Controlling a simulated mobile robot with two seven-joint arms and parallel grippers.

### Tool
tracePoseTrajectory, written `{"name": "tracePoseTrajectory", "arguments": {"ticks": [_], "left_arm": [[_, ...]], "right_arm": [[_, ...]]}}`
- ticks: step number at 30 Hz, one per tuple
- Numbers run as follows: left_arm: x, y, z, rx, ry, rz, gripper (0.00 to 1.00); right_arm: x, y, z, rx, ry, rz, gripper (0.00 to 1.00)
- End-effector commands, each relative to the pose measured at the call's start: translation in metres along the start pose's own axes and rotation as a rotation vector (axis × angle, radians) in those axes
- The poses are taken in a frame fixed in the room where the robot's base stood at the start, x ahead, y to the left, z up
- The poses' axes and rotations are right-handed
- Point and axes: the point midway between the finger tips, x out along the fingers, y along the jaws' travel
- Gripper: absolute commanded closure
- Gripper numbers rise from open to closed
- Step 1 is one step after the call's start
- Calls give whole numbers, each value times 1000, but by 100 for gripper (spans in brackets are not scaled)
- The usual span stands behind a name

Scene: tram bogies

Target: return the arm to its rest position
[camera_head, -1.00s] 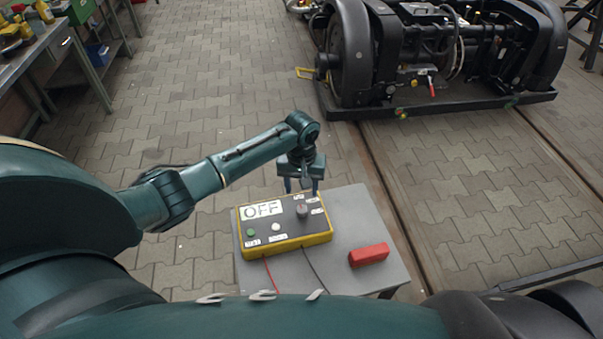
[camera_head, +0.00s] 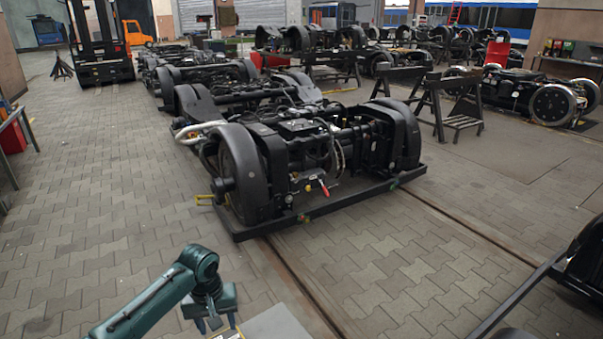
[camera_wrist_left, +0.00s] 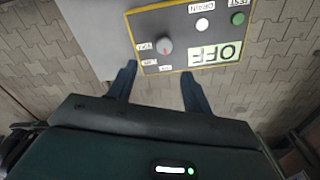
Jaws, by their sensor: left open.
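My left arm comes in at the bottom left of the head view, with its gripper (camera_head: 215,322) at the bottom edge beside a corner of the grey table (camera_head: 274,326). In the left wrist view my left gripper (camera_wrist_left: 157,85) is open and empty, its two dark blue fingers apart. No contact with the box is clear. My right gripper is not in view.
A black bogie (camera_head: 310,150) stands on rails ahead, with more bogies behind it. Black trestles (camera_head: 455,105) stand to the right of it. A forklift (camera_head: 100,45) is at the back left. The paved floor (camera_head: 90,220) on the left is clear.

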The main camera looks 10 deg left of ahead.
Motion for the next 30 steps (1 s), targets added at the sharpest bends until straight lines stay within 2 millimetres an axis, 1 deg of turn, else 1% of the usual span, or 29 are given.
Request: {"name": "tracePoseTrajectory", "arguments": {"ticks": [1,5,6,8,9,13,17,21,24,27,30], "left_arm": [[14,7,12,30,7,24,50],[48,29,46,140,79,119,50],[57,37,58,175,110,154,50],[68,46,75,224,161,203,50],[74,52,87,253,196,234,50],[84,64,123,331,321,317,50],[83,66,157,391,463,368,50],[70,56,188,440,623,378,50],[57,45,205,472,726,358,50],[45,34,217,499,806,330,50],[36,27,224,520,858,306,50]], "right_arm": [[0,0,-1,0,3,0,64],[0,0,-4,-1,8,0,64],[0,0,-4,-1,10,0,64],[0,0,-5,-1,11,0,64],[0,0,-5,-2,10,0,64],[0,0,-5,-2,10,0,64],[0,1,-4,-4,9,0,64],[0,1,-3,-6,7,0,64],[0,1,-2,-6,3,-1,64],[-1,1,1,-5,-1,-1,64],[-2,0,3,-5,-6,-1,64]]}}
